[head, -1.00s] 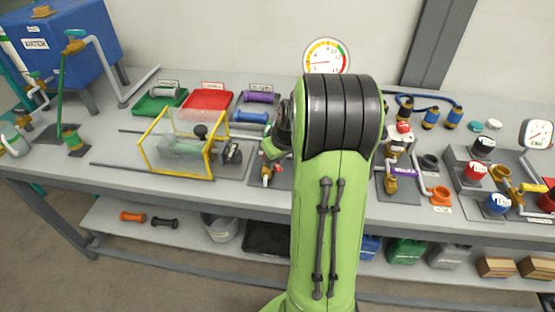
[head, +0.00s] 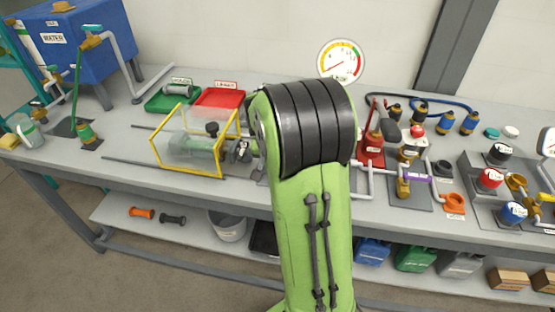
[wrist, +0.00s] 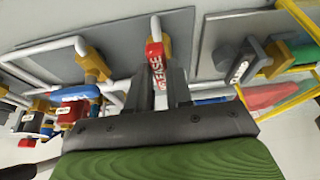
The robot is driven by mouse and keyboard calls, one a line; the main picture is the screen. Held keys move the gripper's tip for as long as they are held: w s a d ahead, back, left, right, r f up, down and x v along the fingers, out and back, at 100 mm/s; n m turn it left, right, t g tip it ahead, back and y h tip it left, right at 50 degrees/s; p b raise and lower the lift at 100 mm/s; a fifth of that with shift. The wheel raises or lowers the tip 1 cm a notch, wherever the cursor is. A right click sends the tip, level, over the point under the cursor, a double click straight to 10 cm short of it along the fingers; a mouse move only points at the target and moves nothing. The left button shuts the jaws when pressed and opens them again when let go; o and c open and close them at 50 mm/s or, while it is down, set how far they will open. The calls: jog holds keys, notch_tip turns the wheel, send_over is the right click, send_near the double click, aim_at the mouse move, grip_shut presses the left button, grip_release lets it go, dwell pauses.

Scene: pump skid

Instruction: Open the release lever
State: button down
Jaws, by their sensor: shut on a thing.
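The release lever (wrist: 155,56) is red with white lettering, of which "EASE" shows in the wrist view. It lies between the two dark fingers of my gripper (wrist: 161,76), which are shut on it. A brass fitting (wrist: 167,47) and a white pipe stand just beyond the lever, over a grey plate (wrist: 203,32). In the head view my green arm hides the lever and my gripper, so how far the lever is turned cannot be told there.
A yellow-framed clear guard (head: 195,142) stands left of my arm. A red hand pump (head: 371,150) and pipework with a brass valve (head: 404,180) stand to the right. A pressure gauge (head: 341,62) is behind. Green (head: 176,98) and red trays (head: 220,98) lie at the back.

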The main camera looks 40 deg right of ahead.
jog(key=shift+w, duration=0.1)
dwell(0.3)
jog(key=c, duration=1)
grip_release()
jog(key=shift+r, duration=0.1)
jog(key=p+v, duration=0.4)
jog(key=v, duration=1.1)
jog(key=shift+a+r, duration=0.15)
jog(key=shift+r, duration=0.15)
